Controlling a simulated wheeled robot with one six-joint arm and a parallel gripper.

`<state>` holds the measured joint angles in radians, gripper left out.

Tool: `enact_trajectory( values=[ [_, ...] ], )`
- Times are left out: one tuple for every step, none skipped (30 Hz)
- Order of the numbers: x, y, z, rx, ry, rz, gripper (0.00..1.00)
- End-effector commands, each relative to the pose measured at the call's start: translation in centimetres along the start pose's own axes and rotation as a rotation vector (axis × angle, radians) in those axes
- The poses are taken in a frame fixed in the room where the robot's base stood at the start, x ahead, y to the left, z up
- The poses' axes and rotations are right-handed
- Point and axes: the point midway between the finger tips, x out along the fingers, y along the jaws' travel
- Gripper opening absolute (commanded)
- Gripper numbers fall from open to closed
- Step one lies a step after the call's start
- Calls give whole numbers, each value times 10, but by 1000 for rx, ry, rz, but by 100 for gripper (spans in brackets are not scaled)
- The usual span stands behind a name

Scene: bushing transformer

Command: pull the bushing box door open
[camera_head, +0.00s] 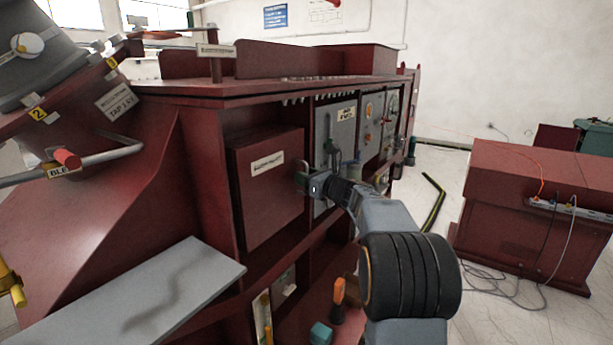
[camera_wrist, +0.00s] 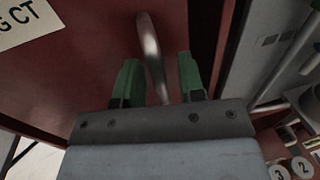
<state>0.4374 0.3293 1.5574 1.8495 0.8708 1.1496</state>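The bushing box door (camera_head: 268,205) is a dark red panel with a white label, on the left of the cabinet front in the head view. It looks closed. In the wrist view the door (camera_wrist: 85,65) fills the upper left, with part of its label at the corner. A curved metal handle (camera_wrist: 149,42) stands out from it. My gripper (camera_wrist: 158,64) has its two green fingers on either side of the handle, with visible gaps to both, so it is open around the handle. In the head view my gripper (camera_head: 303,178) is at the door's right edge, hiding the handle.
A grey panel (camera_head: 335,128) with fittings is right of the door. A grey slab (camera_head: 180,295) juts out below left. A red cabinet (camera_head: 535,210) with cables on the floor stands at right. Floor between it and the main cabinet is partly free.

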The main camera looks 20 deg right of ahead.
Motion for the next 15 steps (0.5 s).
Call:
enact_trajectory(
  values=[
    [1,0,0,0,0,0,36],
    [1,0,0,0,0,0,36],
    [1,0,0,0,0,0,36],
    [1,0,0,0,0,0,36],
    [1,0,0,0,0,0,36],
    [1,0,0,0,0,0,36],
    [1,0,0,0,0,0,36],
    [1,0,0,0,0,0,35],
    [0,0,0,0,0,0,31],
    [0,0,0,0,0,0,28],
    [0,0,0,0,0,0,25],
    [0,0,0,0,0,0,21],
    [0,0,0,0,0,0,18],
    [0,0,0,0,0,0,15],
    [0,0,0,0,0,0,12]
  ],
)
